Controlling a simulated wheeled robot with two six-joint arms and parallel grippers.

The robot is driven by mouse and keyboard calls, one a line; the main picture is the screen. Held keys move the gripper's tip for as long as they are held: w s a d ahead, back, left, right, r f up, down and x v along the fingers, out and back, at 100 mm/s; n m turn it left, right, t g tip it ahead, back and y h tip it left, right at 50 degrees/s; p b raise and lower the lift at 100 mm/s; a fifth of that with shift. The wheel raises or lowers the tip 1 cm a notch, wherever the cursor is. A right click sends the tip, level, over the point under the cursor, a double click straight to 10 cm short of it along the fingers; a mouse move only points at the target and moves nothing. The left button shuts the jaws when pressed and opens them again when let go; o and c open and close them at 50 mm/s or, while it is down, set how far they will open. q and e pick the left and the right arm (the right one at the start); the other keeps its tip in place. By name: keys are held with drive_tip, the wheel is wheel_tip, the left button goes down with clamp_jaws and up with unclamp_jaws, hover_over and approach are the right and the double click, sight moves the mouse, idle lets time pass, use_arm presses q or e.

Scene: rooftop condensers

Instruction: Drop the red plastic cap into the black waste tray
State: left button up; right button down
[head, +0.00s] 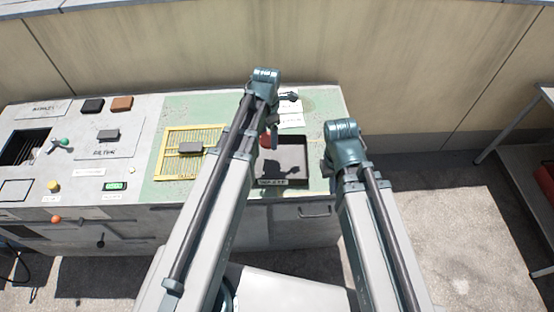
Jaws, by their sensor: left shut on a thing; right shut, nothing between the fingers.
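The red plastic cap (265,141) shows at the tray's back left, partly hidden by my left arm. My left gripper (272,136) points down there and is shut on the red cap; the exact height above the tray is hard to tell. My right gripper (327,166) is shut and empty just right of the tray, mostly hidden by its own wrist.
Black (92,105) and brown (122,103) blocks, a green-knobbed valve (62,143) and a yellow button (54,186) are further left.

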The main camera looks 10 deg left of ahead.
use_arm(q)
drive_tip(key=b, duration=0.6)
hover_over(269, 160)
drive_tip(key=shift+f, duration=3.05)
drive_tip(key=o, duration=1.2)
drive_tip(key=shift+r, duration=0.15)
wheel_tip(269, 160, up, 14)
drive_tip(key=p, duration=1.4)
drive_tip(key=shift+f, duration=0.2)
